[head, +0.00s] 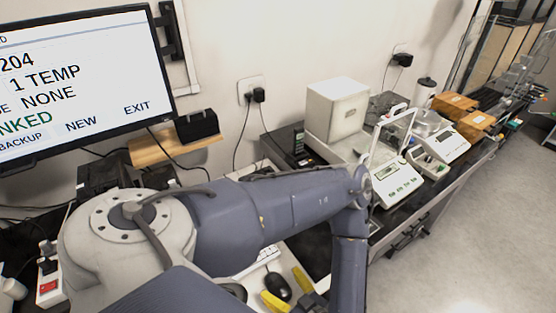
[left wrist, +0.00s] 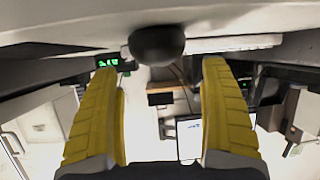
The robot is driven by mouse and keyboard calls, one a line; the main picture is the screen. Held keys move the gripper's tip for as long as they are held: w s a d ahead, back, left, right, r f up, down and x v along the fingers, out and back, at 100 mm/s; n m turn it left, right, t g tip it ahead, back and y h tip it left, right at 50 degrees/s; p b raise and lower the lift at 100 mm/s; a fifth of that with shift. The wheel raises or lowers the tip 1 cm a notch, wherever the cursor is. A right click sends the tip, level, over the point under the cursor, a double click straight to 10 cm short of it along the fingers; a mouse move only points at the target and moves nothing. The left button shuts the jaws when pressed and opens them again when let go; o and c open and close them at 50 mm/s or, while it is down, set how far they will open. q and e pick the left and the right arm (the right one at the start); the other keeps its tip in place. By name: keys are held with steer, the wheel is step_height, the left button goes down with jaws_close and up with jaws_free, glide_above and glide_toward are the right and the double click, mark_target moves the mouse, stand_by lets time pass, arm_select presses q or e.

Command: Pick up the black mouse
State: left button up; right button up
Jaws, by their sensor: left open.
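The black mouse (head: 278,286) lies on the light work surface at the bottom of the head view, beside a white keyboard. My left gripper (head: 289,290) is at the mouse, with one yellow finger on each side of it. In the left wrist view the mouse (left wrist: 157,45) shows as a dark rounded shape just beyond and between the fingertips of the open left gripper (left wrist: 160,68). Whether the fingers touch the mouse cannot be told. My left forearm hides much of the desk. My right gripper is in neither view.
The white keyboard (head: 258,260) lies close to the mouse, partly behind my arm. A large monitor (head: 75,75) stands at the left. A white box-shaped instrument (head: 337,110) and several balances, including one (head: 397,182), stand along the dark bench at the right.

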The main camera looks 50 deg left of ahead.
mark_target(273, 277)
arm_select(q)
steer(key=shift+x, duration=2.3)
steer(key=shift+s, duration=0.1)
steer(key=shift+c, duration=0.3)
steer(key=c, duration=1.3)
